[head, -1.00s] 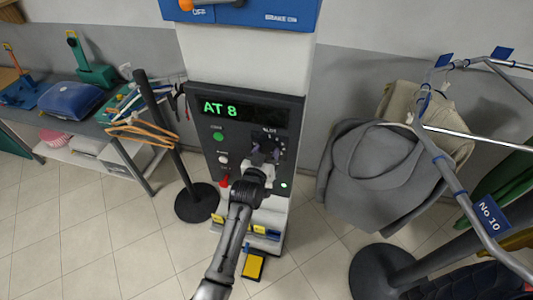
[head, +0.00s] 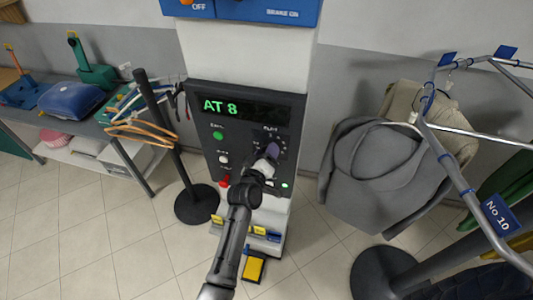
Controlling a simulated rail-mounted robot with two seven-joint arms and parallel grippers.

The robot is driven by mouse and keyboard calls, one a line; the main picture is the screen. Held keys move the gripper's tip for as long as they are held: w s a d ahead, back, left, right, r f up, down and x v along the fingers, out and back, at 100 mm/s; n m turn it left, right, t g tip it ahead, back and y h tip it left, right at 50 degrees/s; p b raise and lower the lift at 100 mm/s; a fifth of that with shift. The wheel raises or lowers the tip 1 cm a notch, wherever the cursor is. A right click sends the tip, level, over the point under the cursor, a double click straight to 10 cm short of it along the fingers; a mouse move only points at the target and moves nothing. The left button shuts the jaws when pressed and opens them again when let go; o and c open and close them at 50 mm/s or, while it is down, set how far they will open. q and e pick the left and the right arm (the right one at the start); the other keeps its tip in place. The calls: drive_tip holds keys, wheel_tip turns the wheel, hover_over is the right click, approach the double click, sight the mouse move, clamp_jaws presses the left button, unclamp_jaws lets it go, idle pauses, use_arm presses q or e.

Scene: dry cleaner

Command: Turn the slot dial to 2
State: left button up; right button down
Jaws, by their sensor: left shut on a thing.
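The black control panel (head: 205,128) stands upright on the white column in the middle of the head view. Its green display (head: 221,107) reads "AT 8". The slot dial (head: 276,147) is on the panel's right side, with marks around it; my gripper hides much of it, and its pointer setting cannot be read. My left gripper (head: 271,155) is shut on the dial, with the arm reaching up from below. A green button (head: 217,135), a white button (head: 223,159) and a red button (head: 225,181) sit left of the dial. My right gripper is not in view.
A black post (head: 165,125) with orange hangers stands left of the panel. A rail with grey garments (head: 372,165) and a "No 10" tag (head: 499,213) is at the right. A yellow pedal (head: 254,269) lies on the floor below the panel.

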use_arm(q)
drive_tip(key=shift+f, duration=0.1)
idle(0.3)
drive_tip(key=o, duration=0.7)
drive_tip(key=shift+o, duration=1.1)
drive_tip(key=shift+s, duration=0.1)
drive_tip(key=p+v, duration=0.8)
drive_tip(key=v, duration=0.5)
drive_tip(key=shift+s+a, duration=0.15)
drive_tip(key=shift+s, duration=0.15)
